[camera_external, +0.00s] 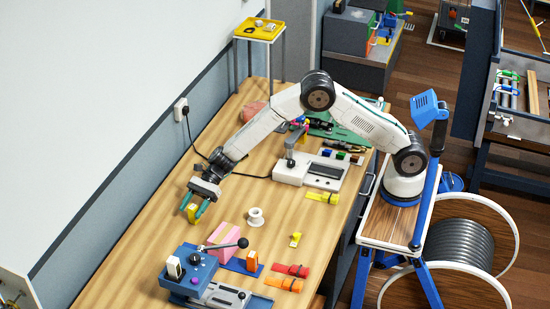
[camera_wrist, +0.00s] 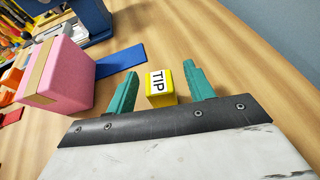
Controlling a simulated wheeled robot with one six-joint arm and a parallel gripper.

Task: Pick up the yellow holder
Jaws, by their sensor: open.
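A yellow holder (camera_wrist: 162,97) with a white label reading "TIP" stands on the wooden table in the wrist view. It also shows small in the external view (camera_external: 191,211), near the left side of the bench. My gripper (camera_wrist: 161,72) has its two teal fingers apart, one on each side of the holder, with a visible gap on both sides. In the external view my gripper (camera_external: 194,213) points down around the holder. The holder's lower part is partly hidden by my gripper in the wrist view.
A pink block (camera_external: 231,241) and a blue strip (camera_wrist: 120,61) lie near the holder. A blue machine with a lever (camera_external: 190,270) stands at the front. A white spool (camera_external: 256,217) and a small yellow piece (camera_external: 295,240) are to the right. Bench left of the holder is clear.

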